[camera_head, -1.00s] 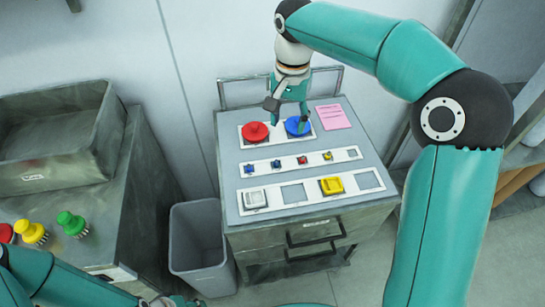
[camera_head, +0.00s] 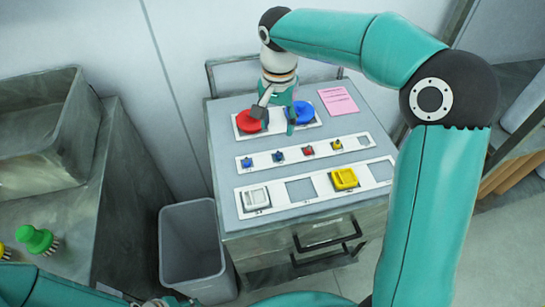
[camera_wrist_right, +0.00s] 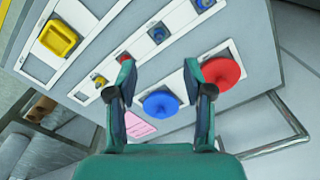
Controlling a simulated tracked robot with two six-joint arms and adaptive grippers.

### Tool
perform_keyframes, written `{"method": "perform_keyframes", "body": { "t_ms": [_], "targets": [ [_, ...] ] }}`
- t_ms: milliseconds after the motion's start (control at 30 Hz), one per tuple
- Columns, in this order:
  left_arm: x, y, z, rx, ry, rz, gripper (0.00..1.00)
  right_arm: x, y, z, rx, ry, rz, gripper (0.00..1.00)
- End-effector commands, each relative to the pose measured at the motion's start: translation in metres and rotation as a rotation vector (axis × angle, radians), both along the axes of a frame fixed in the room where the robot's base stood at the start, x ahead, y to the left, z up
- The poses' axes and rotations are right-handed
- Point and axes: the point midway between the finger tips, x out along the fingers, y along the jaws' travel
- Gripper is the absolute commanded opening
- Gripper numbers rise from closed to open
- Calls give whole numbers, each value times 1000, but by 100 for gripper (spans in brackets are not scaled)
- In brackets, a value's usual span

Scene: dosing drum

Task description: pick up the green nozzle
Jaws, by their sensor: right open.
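The green nozzle (camera_head: 36,240) is a green knob with a dark bristly lower part. It stands on the grey bench at the lower left of the head view. My right gripper (camera_head: 276,117) is open and empty over the back of the control panel, far to the right of the nozzle. In the right wrist view, my right gripper (camera_wrist_right: 162,88) has its fingers apart, with the blue round button (camera_wrist_right: 160,104) showing between them. My left arm shows along the bottom edge of the head view; its gripper is not visible.
A metal tray (camera_head: 75,120) stands on the bench behind the nozzle. A sliver of a yellow nozzle (camera_head: 4,251) shows at the left edge. A grey bin (camera_head: 193,245) stands between the bench and the panel cabinet (camera_head: 290,240). A red round button (camera_head: 245,121) lies under my right gripper.

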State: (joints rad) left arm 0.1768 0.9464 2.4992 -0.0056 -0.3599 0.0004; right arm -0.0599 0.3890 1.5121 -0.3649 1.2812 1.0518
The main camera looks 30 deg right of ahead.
Motion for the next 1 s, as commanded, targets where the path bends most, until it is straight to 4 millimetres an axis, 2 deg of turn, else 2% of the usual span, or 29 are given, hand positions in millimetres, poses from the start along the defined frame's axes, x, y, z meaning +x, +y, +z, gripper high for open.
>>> {"method": "perform_keyframes", "body": {
  "t_ms": [33,200,533,800,1000],
  "targets": [
    [0,0,-1,0,0,0,40,-1,-2,-13,-1,6,-2,52],
    [0,0,-1,0,0,-1,40,-1,-3,-44,-1,4,-6,52],
    [0,0,2,0,0,0,40,0,-4,-67,0,4,-6,52],
    [0,0,8,0,0,0,40,4,-5,-104,0,4,-5,52],
    [0,0,8,0,0,0,40,5,-5,-111,-1,-1,-5,52]
  ]
}}
